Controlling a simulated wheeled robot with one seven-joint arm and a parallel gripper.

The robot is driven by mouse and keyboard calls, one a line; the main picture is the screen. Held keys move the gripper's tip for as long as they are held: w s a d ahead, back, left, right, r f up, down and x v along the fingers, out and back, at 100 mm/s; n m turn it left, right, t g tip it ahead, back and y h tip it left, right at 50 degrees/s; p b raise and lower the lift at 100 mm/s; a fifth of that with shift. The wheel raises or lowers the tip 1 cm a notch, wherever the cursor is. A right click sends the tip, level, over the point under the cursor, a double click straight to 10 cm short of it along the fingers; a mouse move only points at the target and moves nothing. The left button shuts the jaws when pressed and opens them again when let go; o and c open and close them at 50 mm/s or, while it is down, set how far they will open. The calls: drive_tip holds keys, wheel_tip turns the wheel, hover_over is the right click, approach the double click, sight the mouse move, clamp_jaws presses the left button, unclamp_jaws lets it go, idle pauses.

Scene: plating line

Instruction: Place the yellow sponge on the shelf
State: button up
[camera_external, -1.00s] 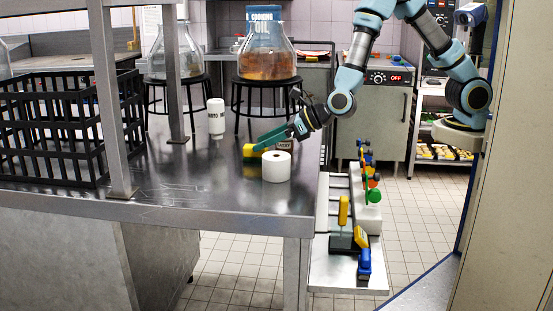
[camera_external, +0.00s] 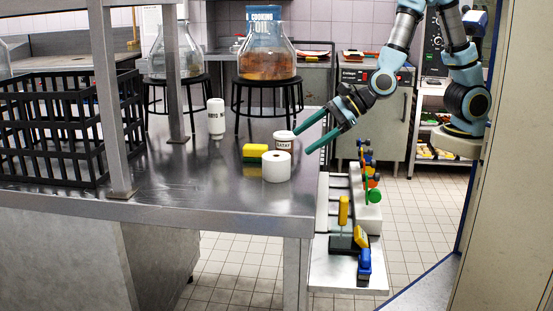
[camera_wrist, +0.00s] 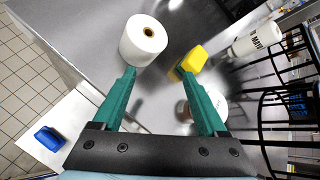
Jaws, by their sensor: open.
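The yellow sponge (camera_external: 254,151) with a green side lies on the steel table, just left of a white roll (camera_external: 276,167). In the wrist view the sponge (camera_wrist: 194,60) is just beyond the tip of the right-hand finger; I cannot tell whether they touch there. My gripper (camera_external: 302,142) is open, its fingers spread above the table's right part, right of the sponge and clear of it in the external view. It also shows open in the wrist view (camera_wrist: 155,70). Which shelf is meant I cannot tell; a rack shelf (camera_external: 424,126) stands at the back right.
A white tub (camera_external: 284,142) stands close by the fingers. A white bottle (camera_external: 216,118) stands behind the sponge. A black crate (camera_external: 60,140) fills the table's left, beside steel posts (camera_external: 116,100). A low ledge (camera_external: 345,275) with utensils is right of the table.

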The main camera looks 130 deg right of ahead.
drive_tip(key=s+a+f+n+g+y, duration=0.2)
drive_tip(key=s+a+n, duration=0.4)
drive_tip(key=n, duration=0.6)
drive_tip(key=s+a+f+n+g+y, duration=0.1)
drive_tip(key=s+a+n, duration=0.4)
drive_tip(key=n, duration=0.8)
drive_tip(key=a+g+y, duration=0.1)
drive_tip(key=y, duration=0.1)
drive_tip(key=shift+s+a+f+y, duration=0.3)
drive_tip(key=shift+s+a+f, duration=0.05)
drive_tip(key=s+n+g, duration=0.1)
drive_tip(key=s+n, duration=0.1)
drive_tip(key=n, duration=0.1)
drive_tip(key=s+n+g, duration=0.1)
drive_tip(key=s+n, duration=0.2)
drive_tip(key=s+a+n+g, duration=0.1)
drive_tip(key=s+n, duration=0.2)
drive_tip(key=shift+f, duration=0.25)
drive_tip(key=shift+c, duration=0.2)
drive_tip(key=shift+s+d+n+g, duration=0.1)
drive_tip(key=shift+s+n+g, duration=0.2)
drive_tip(key=shift+n, duration=0.3)
drive_tip(key=shift+c, duration=0.9)
